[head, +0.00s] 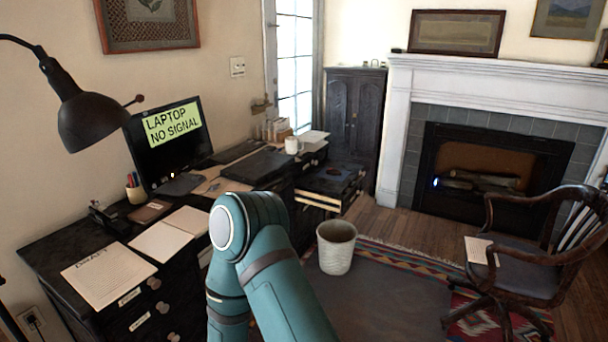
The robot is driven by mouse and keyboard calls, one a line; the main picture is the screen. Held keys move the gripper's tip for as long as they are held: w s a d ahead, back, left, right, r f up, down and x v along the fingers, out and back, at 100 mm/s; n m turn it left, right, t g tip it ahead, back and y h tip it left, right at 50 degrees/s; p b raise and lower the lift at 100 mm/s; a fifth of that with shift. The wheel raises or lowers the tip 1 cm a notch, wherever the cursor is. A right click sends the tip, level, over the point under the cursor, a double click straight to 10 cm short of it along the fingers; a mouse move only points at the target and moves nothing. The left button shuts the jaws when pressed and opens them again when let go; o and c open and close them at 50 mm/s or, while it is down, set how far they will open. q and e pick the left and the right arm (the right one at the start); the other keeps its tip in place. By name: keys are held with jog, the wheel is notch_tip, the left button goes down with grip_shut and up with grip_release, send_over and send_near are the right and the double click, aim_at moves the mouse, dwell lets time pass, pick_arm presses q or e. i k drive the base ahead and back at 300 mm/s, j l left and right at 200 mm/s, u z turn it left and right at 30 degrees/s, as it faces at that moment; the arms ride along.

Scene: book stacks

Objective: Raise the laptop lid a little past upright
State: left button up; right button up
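A flat dark slab that looks like the closed laptop (257,165) lies on the far part of the dark desk. Its lid appears down, though the dark surfaces blend together. A monitor (165,140) on the desk shows a yellow-green sign reading "LAPTOP NO SIGNAL". One of my teal arms rises from the bottom centre, and its bent joint covers part of the desk's front edge. Neither of my grippers shows in the head view.
A black lamp (92,118) overhangs the desk's left. Papers (110,274), a pen cup (135,188) and a white mug (292,145) stand or lie on the desk. A waste bin (336,247) stands on the floor before an open drawer (322,200). A wooden chair (530,270) is at right.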

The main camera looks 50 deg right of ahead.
aim_at(257, 165)
jog(key=z, duration=1.45)
jog(key=i+l+u, duration=0.3)
jog(key=i+l, duration=0.2)
jog(key=i, duration=0.25)
jog(key=i+l+u, duration=0.3)
jog(key=i+l, duration=0.35)
jog(key=i+l+u, duration=0.35)
jog(key=i+l, duration=0.25)
jog(key=l, duration=0.25)
